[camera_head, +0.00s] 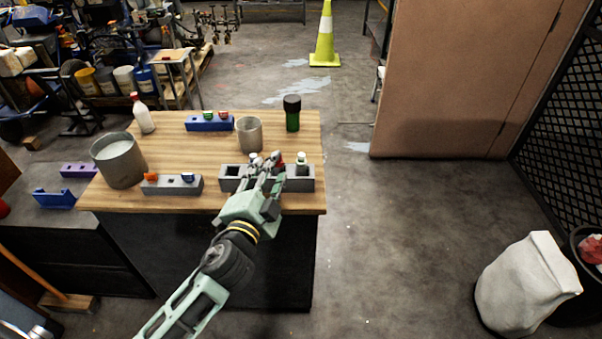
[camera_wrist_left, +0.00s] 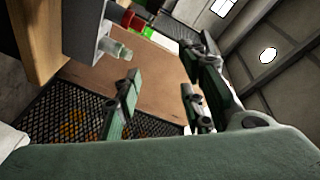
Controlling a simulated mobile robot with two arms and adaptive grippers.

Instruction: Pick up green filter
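A dark green cylinder with a black cap (camera_head: 292,115) stands upright at the back right of the wooden table. A small green piece (camera_head: 208,115) also sits in the blue holder (camera_head: 209,126) at the back. I cannot tell for sure which is the green filter. My left gripper (camera_head: 270,163) is over the grey slotted block (camera_head: 304,184) at the table's front right. In the left wrist view, its fingers (camera_wrist_left: 158,105) are spread apart with nothing between them. A pale green-white piece (camera_head: 301,160) and a red piece (camera_head: 281,160) are at this block, partly hidden by the gripper. My right gripper is not in view.
On the table (camera_head: 223,198) stand a large grey cup (camera_head: 118,162), a smaller cup (camera_head: 249,134), a white bottle with red cap (camera_head: 144,118) and another grey block (camera_head: 172,185). The floor to the right is clear up to a white sack (camera_head: 522,288).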

